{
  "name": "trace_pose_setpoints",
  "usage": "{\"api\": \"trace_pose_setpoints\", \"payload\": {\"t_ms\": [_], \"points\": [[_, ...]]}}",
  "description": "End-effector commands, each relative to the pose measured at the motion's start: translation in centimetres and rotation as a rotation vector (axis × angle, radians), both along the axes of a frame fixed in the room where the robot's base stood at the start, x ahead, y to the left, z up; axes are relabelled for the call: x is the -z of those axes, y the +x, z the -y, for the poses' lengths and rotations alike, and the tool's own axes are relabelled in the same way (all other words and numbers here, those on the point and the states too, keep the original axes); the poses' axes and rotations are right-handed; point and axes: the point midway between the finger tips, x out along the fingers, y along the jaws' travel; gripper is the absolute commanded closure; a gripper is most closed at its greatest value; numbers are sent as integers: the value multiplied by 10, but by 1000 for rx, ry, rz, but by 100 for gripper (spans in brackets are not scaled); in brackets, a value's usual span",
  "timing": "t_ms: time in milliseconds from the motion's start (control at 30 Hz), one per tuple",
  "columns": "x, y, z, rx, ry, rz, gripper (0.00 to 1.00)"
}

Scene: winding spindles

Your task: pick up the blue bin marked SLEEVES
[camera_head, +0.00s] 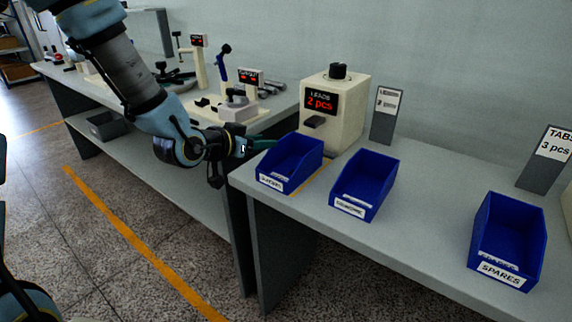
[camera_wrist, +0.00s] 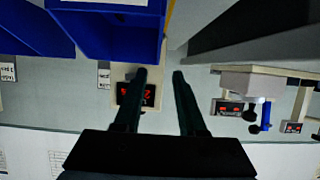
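Three blue bins stand on the right-hand table. The left bin (camera_head: 291,158) has a small front label that appears to read SLEEVES, though it is hard to make out. The middle bin (camera_head: 364,184) has a label I cannot read surely, and the right bin (camera_head: 509,236) is marked SPARES. My gripper (camera_head: 268,144) is at the left bin's far left side. In the wrist view my gripper (camera_wrist: 159,72) has its fingers apart with nothing between them. A blue bin (camera_wrist: 113,40) shows there beside the left fingertip; contact cannot be told.
A cream box with a LEADS 2 pcs display (camera_head: 334,105) stands behind the left bins. Grey sign stands (camera_head: 385,114) (camera_head: 548,160) rise at the back. Another table (camera_head: 190,97) with fixtures lies left. The table between the middle and right bins is clear.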

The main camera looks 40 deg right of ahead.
Motion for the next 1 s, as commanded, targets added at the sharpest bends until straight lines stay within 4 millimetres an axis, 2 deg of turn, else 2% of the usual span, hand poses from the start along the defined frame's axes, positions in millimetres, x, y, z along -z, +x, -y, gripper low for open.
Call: {"api": "trace_pose_setpoints", "payload": {"t_ms": [233, 500, 833, 1000], "points": [[7, 3, 16, 1, 3, -2, 60], [22, 10, 48, -1, 3, -3, 60], [25, 12, 53, -3, 3, -1, 60], [25, 12, 53, -2, 3, -1, 79]]}}
